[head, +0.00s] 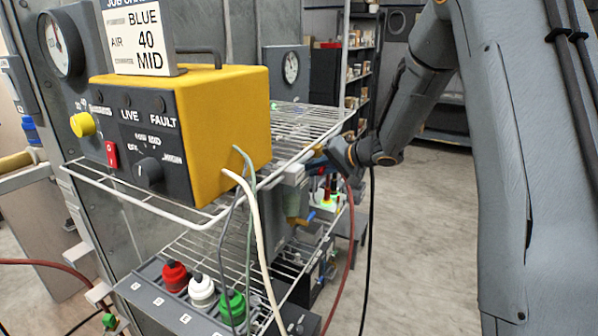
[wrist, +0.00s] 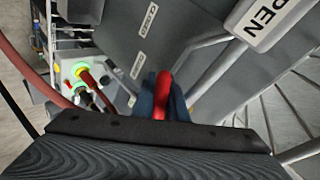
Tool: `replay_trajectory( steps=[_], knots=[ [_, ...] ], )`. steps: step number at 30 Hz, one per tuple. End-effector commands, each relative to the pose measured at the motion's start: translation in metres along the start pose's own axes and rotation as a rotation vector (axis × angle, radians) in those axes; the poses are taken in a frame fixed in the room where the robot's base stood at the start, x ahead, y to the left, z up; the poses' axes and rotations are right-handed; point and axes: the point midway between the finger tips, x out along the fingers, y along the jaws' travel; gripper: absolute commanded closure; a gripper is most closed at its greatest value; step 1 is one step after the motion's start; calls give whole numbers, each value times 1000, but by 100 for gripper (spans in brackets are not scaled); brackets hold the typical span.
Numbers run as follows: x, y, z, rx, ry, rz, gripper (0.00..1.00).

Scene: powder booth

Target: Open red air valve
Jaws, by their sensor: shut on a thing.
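The red air valve handle (wrist: 162,97) shows in the wrist view as a narrow red bar or loop. The blue fingers of my gripper (wrist: 166,88) are shut on it, one on each side. A white plate reading OPEN (wrist: 265,18) lies to the upper right of the handle, apart from it. In the head view my gripper (head: 319,164) is at the right end of the wire shelf, beyond the yellow box. The red handle cannot be made out there. The valve's body and the handle's exact angle are hidden.
A yellow control box (head: 235,120) stands on the wire shelf (head: 135,199), with cables hanging from it. Red, white and green knobs (head: 202,290) sit on a lower panel. A red hose (wrist: 27,55) and lit green-ringed fittings (wrist: 82,70) are left of my gripper. Floor to the right is clear.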

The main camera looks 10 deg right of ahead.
Motion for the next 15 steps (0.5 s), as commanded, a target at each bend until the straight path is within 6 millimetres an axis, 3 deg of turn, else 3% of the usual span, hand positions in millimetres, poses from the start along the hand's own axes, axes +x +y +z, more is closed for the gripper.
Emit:
replay_trajectory(
  steps=[15],
  knots=[
    [-5, 4, -6, 23, 1, 4, 100]
  ],
)
